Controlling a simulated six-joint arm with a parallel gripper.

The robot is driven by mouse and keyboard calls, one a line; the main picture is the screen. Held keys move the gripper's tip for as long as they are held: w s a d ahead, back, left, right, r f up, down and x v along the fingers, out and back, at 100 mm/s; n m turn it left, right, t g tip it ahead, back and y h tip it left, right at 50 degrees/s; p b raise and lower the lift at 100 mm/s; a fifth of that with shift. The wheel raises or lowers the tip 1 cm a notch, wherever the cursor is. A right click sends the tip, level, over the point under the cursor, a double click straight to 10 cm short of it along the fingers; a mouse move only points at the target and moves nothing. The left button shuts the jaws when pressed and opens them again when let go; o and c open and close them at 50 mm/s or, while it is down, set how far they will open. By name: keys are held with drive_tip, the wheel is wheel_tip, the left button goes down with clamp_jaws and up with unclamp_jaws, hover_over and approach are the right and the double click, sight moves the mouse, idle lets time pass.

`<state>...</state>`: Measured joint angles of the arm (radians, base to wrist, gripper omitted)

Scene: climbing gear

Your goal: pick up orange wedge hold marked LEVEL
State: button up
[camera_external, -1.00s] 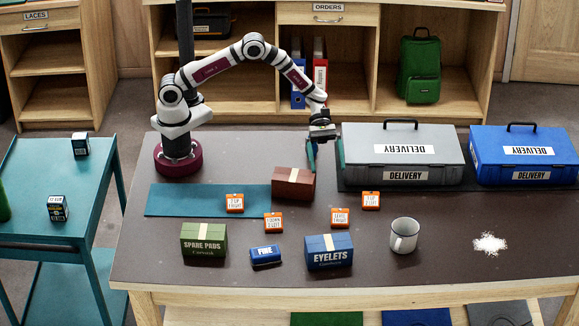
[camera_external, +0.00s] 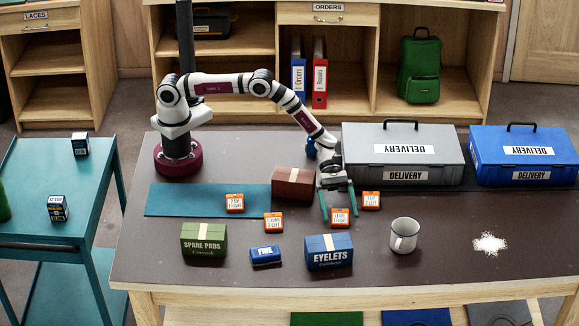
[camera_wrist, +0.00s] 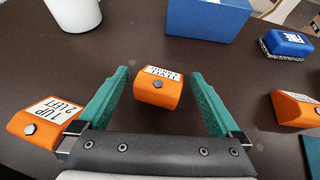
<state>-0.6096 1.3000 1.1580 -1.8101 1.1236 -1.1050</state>
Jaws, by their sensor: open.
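The orange wedge hold marked LEVEL (camera_external: 340,219) lies on the dark table between the blue EYELETS box and my arm. In the wrist view it is the middle orange hold (camera_wrist: 157,92), with a bolt on its face and its label upside down. My gripper (camera_external: 340,206) is low over the table, pointing down, with its green fingers apart. In the wrist view the fingers (camera_wrist: 160,76) are on either side of the hold, with gaps on both sides. I cannot tell how far the fingertips are above the table.
The 1 UP 2 LEFT hold (camera_external: 370,200) is close on the right, just outside one finger. Two other orange holds (camera_external: 234,202) (camera_external: 273,222) lie left. The EYELETS box (camera_external: 329,252), mug (camera_external: 404,236), brown box (camera_external: 293,184) and blue FINE brush (camera_external: 265,256) stand around.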

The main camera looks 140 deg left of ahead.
drive_tip(key=c, duration=1.4)
drive_tip(key=shift+r, duration=0.15)
